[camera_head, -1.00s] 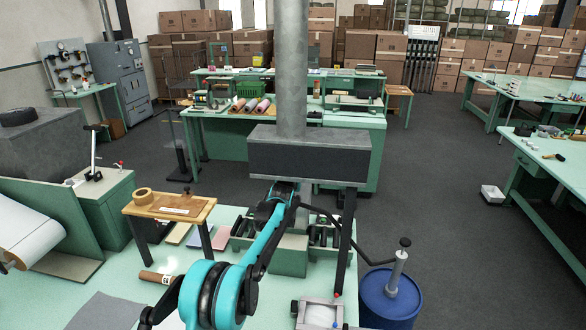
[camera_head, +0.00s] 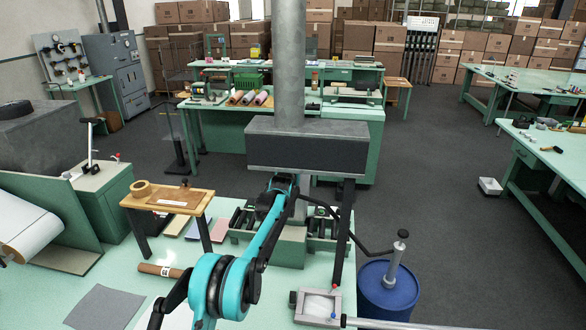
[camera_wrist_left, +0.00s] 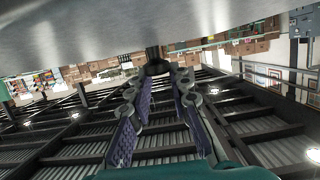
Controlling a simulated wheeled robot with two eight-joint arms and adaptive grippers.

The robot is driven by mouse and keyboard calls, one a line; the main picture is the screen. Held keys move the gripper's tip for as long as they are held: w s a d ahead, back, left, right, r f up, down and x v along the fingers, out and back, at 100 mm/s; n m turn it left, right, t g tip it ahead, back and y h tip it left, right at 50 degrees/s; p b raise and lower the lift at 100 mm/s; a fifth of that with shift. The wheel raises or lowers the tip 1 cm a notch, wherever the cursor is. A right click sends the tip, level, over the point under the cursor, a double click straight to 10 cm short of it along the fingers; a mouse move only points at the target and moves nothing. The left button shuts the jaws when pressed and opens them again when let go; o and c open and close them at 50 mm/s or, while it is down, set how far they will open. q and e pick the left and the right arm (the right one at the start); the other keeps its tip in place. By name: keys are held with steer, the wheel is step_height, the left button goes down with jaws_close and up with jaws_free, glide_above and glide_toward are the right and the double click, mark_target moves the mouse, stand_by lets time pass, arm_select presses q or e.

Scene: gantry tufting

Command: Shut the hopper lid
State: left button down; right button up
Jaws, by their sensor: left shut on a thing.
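My left arm rises from the bottom of the head view, and its far end goes out of sight under a dark grey box (camera_head: 305,150). My left gripper (camera_wrist_left: 158,86) shows in the left wrist view with two purple-padded fingers either side of a dark knob (camera_wrist_left: 156,64), shut on it. A broad, blurred grey metal surface (camera_wrist_left: 120,25) spans the top of that view behind the knob. I cannot tell whether it is the hopper lid. My right gripper is in neither view.
A small framed tray (camera_head: 318,308) with white contents sits on the bench near the bottom, beside a metal bar (camera_head: 395,324). A blue drum (camera_head: 388,292) stands right of it. A wooden stand (camera_head: 168,200) is at left.

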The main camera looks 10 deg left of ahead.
arm_select(q)
steer(key=shift+f, duration=0.2)
steer(key=c, duration=1.3)
jaws_free()
steer(key=shift+f, duration=0.1)
steer(key=shift+w, duration=0.2)
steer(key=shift+s, duration=0.2)
steer(key=v, duration=1.1)
steer(key=shift+s, duration=0.35)
